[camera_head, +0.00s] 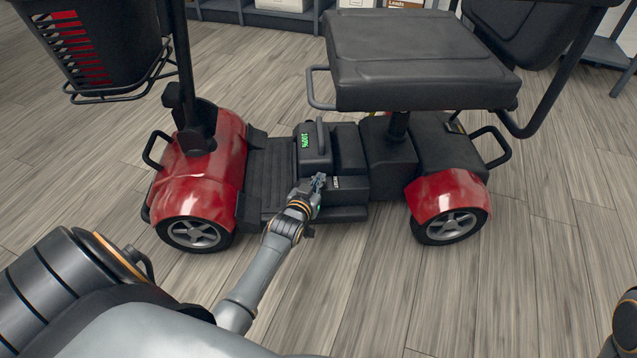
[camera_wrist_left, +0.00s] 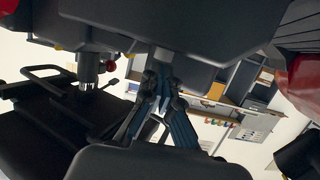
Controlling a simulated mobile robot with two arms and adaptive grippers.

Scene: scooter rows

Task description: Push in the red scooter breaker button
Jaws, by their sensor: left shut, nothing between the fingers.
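The scooter with red fenders (camera_head: 200,175) stands side-on in front of me. Its black battery box (camera_head: 316,155) with a green "100%" display sits on the floorboard. My left gripper (camera_head: 318,181) is shut and empty at the near side of the box; I cannot tell if it touches. Its fingers also show in the left wrist view (camera_wrist_left: 162,100), close under a dark body. In that view a small red knob (camera_wrist_left: 111,66) sits beside the seat post, apart from the fingers. I cannot tell whether this is the breaker button. My right gripper is out of view.
The black seat (camera_head: 415,60) overhangs the scooter's rear half. A black basket (camera_head: 95,45) hangs over the front. Shelves with boxes (camera_head: 284,5) stand behind. The wood floor (camera_head: 380,290) in front is clear.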

